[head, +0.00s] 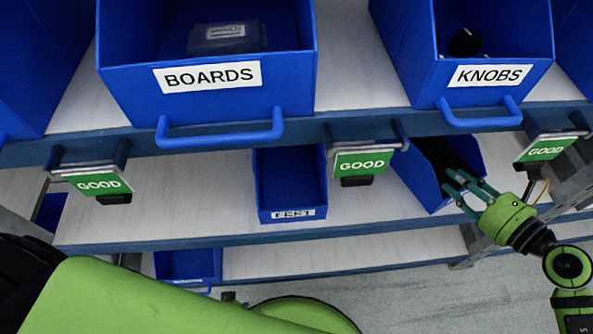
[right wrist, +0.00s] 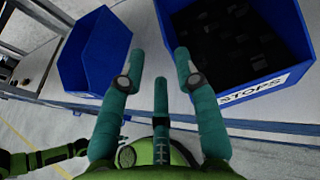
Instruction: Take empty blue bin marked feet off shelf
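A small blue bin (head: 290,178) stands on the middle shelf in the head view. Its inside looks empty, and its small front label seems to read FEET, though it is blurred. My right gripper (head: 465,186) is at the right of the head view, in front of another blue bin (head: 412,168) with dark contents, well right of the FEET bin. In the right wrist view the fingers (right wrist: 158,78) are spread with nothing between them. An empty blue bin (right wrist: 93,55) is left of them there; its label is not visible. My left gripper is out of view.
Bins marked BOARDS (head: 209,77) and KNOBS (head: 489,75) fill the upper shelf. Green GOOD signs (head: 361,163) hang below its edge. A STOPS bin (right wrist: 240,60) with dark contents is at right in the wrist view. Bare shelf (head: 195,190) lies left of the FEET bin.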

